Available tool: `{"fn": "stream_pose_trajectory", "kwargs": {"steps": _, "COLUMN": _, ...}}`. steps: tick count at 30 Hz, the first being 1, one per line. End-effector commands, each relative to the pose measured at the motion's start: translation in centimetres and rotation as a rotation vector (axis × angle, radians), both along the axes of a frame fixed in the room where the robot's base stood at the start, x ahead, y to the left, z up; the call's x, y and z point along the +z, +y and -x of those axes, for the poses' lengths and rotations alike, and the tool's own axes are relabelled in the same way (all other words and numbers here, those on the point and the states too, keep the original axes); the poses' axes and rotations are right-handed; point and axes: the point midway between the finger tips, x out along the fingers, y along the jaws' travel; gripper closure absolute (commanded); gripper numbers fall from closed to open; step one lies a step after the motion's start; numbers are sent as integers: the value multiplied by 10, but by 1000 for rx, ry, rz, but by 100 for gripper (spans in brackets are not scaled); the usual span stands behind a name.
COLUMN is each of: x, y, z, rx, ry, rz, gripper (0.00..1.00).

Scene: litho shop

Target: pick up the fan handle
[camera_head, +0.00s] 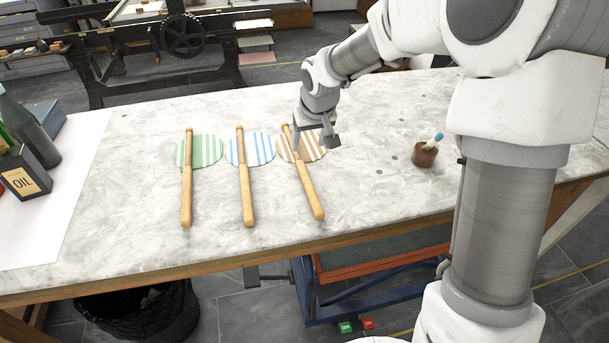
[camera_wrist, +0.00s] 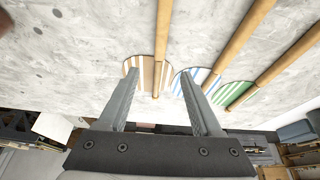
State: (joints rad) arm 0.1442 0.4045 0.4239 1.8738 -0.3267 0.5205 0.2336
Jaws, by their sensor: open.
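Three striped round paddle fans lie in a row on the marble-topped table, each with a long wooden handle. The green-striped fan (camera_head: 206,149) has its handle (camera_head: 186,195) at the left. The blue-striped fan (camera_head: 262,147) has its handle (camera_head: 247,195) in the middle. The brown-striped fan (camera_head: 314,152) has a slightly slanted handle (camera_head: 311,188) at the right. My gripper (camera_head: 316,147) is open and empty, over the brown-striped fan and partly hiding it. In the wrist view, the brown-striped fan's handle (camera_wrist: 164,35) runs between the spread fingers (camera_wrist: 160,82); contact cannot be told.
The table (camera_head: 130,215) is clear in front of the fans. A brown pot (camera_head: 424,155) with a blue-tipped tool stands at the right.

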Motion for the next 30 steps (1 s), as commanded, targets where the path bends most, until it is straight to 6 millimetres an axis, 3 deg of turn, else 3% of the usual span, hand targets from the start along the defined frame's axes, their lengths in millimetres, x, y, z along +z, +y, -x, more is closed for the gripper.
{"fn": "stream_pose_trajectory", "kwargs": {"steps": 1, "x": -15, "y": 1, "z": -4, "rx": 1, "ry": 5, "rz": 1, "gripper": 34}}
{"fn": "stream_pose_trajectory", "kwargs": {"steps": 9, "x": -67, "y": 6, "z": -24, "rx": 0, "ry": 3, "rz": 1, "gripper": 34}}
{"fn": "stream_pose_trajectory", "kwargs": {"steps": 20, "x": -91, "y": 8, "z": -33, "rx": 0, "ry": 1, "rz": 0, "gripper": 34}}
{"fn": "stream_pose_trajectory", "kwargs": {"steps": 30, "x": -136, "y": 11, "z": -41, "rx": 1, "ry": 1, "rz": 1, "gripper": 34}}
